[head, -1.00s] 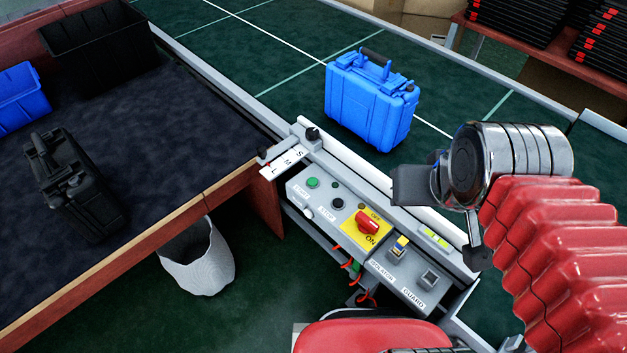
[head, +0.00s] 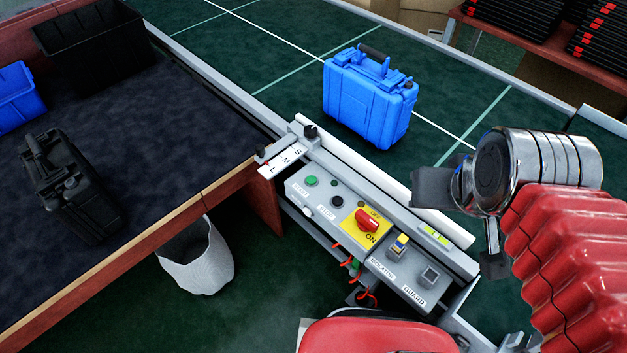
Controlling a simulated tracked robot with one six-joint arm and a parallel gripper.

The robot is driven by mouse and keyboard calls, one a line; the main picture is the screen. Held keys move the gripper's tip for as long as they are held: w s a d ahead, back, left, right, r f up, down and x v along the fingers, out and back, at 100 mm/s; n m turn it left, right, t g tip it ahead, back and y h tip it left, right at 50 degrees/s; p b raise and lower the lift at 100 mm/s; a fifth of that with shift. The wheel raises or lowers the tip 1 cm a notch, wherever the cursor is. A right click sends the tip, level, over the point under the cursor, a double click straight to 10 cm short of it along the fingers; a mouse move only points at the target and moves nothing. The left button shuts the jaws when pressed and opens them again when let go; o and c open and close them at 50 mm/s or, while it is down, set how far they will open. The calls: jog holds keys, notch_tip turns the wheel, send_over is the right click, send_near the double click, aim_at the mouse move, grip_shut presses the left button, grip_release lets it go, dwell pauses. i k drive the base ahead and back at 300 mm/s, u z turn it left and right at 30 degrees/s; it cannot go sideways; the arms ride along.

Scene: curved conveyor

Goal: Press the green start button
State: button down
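The green start button (head: 311,181) sits at the upper left end of the grey control panel (head: 320,216), near a label reading START. Nothing covers it. My gripper (head: 463,226) is right of the panel, well apart from the button. Its two dark fingers are spread with nothing between them. The red sleeved arm reaches in from the right edge.
A blue case (head: 365,105) stands on the green conveyor (head: 270,60). A black case (head: 70,190) is on the left table.

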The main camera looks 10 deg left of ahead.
aim_at(312, 179)
jog(key=k, duration=1.3)
jog(key=u, duration=1.1)
jog(key=i, duration=1.65)
jog(key=u, duration=0.05)
